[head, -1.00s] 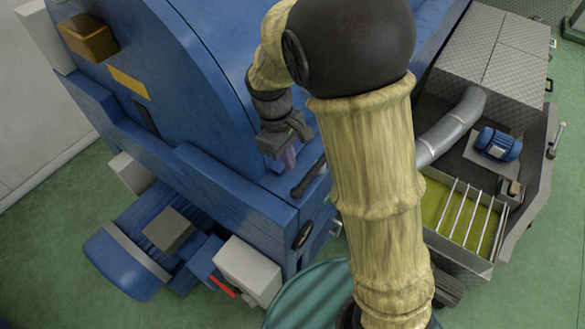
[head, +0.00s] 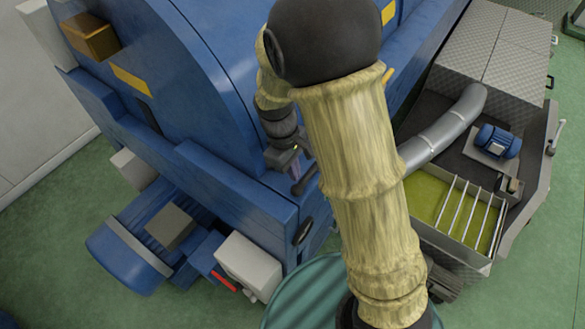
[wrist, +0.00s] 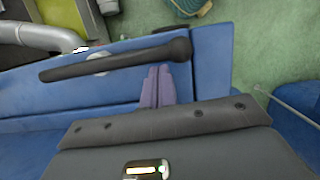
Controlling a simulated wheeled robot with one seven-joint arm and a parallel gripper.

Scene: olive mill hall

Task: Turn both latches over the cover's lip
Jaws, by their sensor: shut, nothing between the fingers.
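One latch (wrist: 120,62), a dark bar with a rounded knob at its right end, lies across the blue machine's edge in the wrist view. A pale metal piece shows under its middle. In the head view this latch (head: 299,187) is partly hidden by my arm. My gripper (wrist: 158,70) has its two purple fingers together and empty. Their tips are close beside the bar near its knob end; I cannot tell if they touch. The blue cover (head: 215,85) fills the left of the head view. I cannot make out the second latch; my arm hides part of the machine.
A steel tank (head: 440,215) with rods over greenish liquid, a grey pipe (head: 440,137) and a blue motor (head: 497,141) stand to the right. A white box (head: 248,265) sits at the machine's lower front. Green floor (head: 530,285) is clear at lower right.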

